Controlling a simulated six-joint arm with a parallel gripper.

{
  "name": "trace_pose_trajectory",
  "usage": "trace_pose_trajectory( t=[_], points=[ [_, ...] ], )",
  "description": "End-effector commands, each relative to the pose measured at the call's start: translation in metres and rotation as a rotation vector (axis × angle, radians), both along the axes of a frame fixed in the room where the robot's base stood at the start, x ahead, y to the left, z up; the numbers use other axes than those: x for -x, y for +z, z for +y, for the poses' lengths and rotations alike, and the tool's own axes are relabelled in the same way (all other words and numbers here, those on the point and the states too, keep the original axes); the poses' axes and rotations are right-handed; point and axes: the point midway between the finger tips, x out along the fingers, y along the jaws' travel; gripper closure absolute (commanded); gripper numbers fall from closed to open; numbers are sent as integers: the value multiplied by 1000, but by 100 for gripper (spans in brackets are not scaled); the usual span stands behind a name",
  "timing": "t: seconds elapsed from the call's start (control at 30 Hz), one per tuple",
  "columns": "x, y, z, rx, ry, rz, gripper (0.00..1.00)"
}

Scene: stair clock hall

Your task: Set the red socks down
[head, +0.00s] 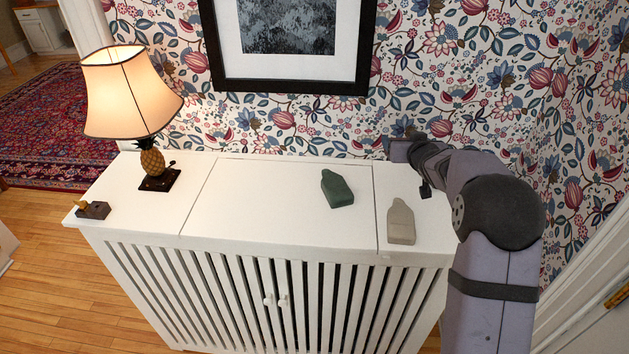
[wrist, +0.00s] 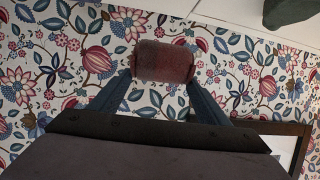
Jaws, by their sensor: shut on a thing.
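The red socks show in the wrist view as a fuzzy dark-red roll (wrist: 162,61). My gripper (wrist: 161,72) is shut on them, with one finger at each side. In the head view my gripper end (head: 400,150) is over the back right of the white cabinet (head: 290,205), close to the wallpapered wall. The socks cannot be made out in the head view. How high they are above the cabinet top is hard to tell.
A dark green bottle-shaped thing (head: 337,189) and a beige one (head: 401,222) lie on the cabinet top. The middle left of the top is clear. A framed picture (head: 290,87) hangs behind.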

Motion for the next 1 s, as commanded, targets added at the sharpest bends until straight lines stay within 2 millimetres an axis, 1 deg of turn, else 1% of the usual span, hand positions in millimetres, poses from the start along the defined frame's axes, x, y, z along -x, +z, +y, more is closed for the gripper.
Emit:
trace_pose_trajectory(
  t=[0.03, 0.23, 0.3, 0.37, 0.4, 0.43, 0.57, 0.67, 0.7, 0.8, 0.9, 1.0],
  points=[
    [-1, 7, 2, 2, 3, -5, 53],
    [0, 29, 7, 3, 11, -4, 53],
    [0, 39, 9, 4, 14, -5, 53],
    [4, 48, 12, 3, 18, -6, 53],
    [10, 56, 15, 3, 25, -6, 53],
    [16, 59, 19, 1, 34, -4, 53],
    [43, 53, 37, 0, 117, 1, 53],
    [69, 43, 61, -2, 227, 3, 53],
    [81, 36, 73, -1, 281, 4, 53],
    [110, 16, 100, -3, 408, 6, 53],
    [135, -2, 122, -3, 514, 5, 53],
    [156, -13, 141, -1, 600, 2, 53]
  ],
)
